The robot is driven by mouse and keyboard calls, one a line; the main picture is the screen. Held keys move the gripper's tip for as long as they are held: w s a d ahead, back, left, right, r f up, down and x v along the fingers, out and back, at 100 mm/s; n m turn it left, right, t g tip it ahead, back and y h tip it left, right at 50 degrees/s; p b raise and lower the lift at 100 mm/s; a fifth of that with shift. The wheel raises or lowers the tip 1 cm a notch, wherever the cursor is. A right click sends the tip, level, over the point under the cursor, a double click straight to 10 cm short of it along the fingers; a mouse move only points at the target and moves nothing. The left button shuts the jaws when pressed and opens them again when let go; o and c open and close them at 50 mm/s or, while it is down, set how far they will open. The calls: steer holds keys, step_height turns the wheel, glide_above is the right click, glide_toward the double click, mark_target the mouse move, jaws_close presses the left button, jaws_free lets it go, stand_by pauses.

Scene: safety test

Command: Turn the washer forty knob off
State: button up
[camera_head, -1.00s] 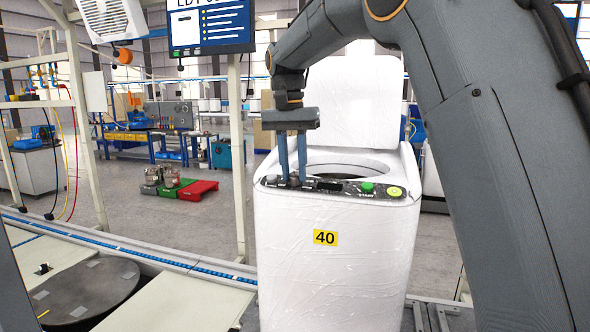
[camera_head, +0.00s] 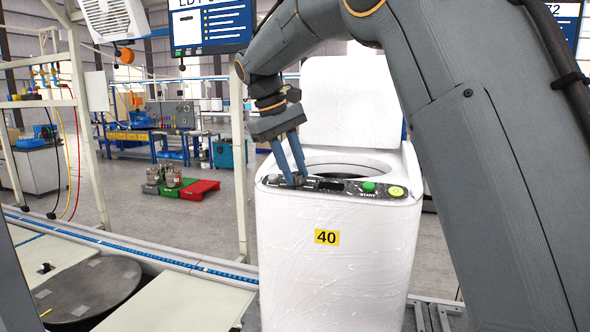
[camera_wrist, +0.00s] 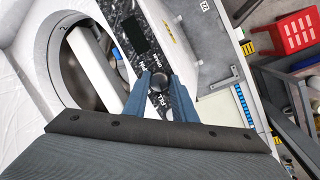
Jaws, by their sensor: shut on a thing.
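The white washer (camera_head: 330,270) carries a yellow label reading 40 (camera_head: 327,237), and its lid stands open. Its dark control panel (camera_head: 330,186) runs along the top front edge, with a green START button (camera_head: 368,187) and a yellow-green button (camera_head: 396,191) at the right. My gripper (camera_head: 296,180) is at the panel's left end, tilted. In the wrist view the dark round knob (camera_wrist: 159,82) sits between the two blue fingertips of my gripper (camera_wrist: 160,84), which are shut on it. In the head view the fingers mostly hide the knob.
The open washer lid (camera_head: 350,100) stands behind the tub opening. A blue-edged conveyor rail (camera_head: 130,244) runs at the left. A red crate (camera_wrist: 296,32) shows at the upper right of the wrist view. Grey floor lies behind the line.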

steer(key=n, duration=0.3)
steer(key=shift+s+a+n+t+h, duration=0.1)
steer(key=shift+n+t+h, duration=0.2)
steer(key=shift+t+h, duration=0.1)
steer(key=shift+n+t, duration=0.5)
steer(key=shift+n, duration=1.5)
steer(key=o, duration=1)
steer(key=shift+o, duration=0.2)
steer(key=b+v, duration=0.2)
steer(key=v, duration=0.6)
steer(key=shift+b, duration=0.4)
steer(key=shift+s+f, duration=0.1)
steer(key=shift+f, duration=0.1)
